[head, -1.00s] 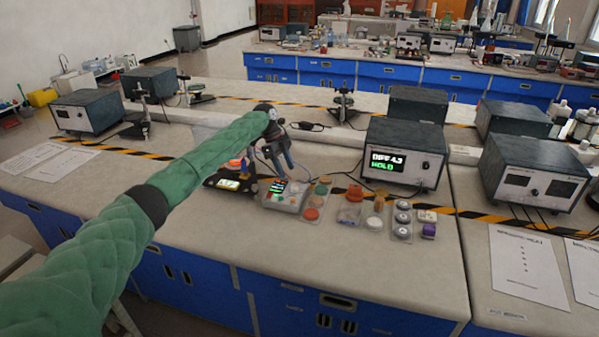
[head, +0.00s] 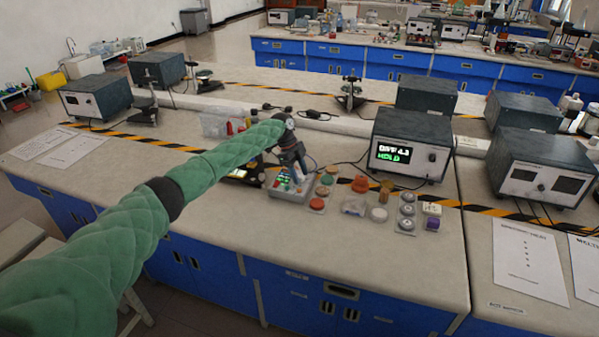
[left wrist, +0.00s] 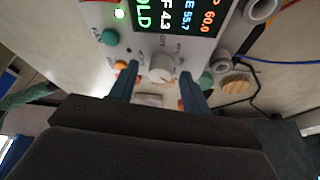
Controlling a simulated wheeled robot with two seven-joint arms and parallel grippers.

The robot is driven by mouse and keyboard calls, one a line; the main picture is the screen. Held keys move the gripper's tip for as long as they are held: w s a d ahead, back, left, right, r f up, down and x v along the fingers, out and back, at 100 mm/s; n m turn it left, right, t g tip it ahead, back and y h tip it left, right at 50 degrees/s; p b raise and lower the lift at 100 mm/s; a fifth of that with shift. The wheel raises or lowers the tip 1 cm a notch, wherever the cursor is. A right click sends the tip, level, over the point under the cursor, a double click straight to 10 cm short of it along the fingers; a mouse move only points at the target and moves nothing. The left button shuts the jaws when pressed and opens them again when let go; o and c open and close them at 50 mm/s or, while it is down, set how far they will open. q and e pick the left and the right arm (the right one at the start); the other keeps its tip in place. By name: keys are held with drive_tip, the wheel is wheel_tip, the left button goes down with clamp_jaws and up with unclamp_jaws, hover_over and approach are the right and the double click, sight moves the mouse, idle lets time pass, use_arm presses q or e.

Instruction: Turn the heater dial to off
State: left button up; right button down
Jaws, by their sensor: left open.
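A small light-grey control box (head: 285,194) with a lit display stands on the bench, partly hidden by my left gripper (head: 297,172). In the left wrist view its panel (left wrist: 200,43) fills the upper middle, with lit figures such as 55.7 and 60.0. A pale round dial (left wrist: 162,67) sits below the display. My left gripper (left wrist: 158,78) is open, with one blue finger on each side of the dial. I cannot tell whether the fingers touch it. The dial's markings are too blurred to read. My right gripper is not in view.
Coloured jars and lids (head: 320,190) stand just right of the control box. A grey instrument (head: 409,150) reading HOLD stands behind them. A clear tub (head: 214,124) is behind my arm. The bench front is clear.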

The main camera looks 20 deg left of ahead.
use_arm(q)
drive_tip(key=shift+f, duration=0.15)
drive_tip(key=c, duration=1)
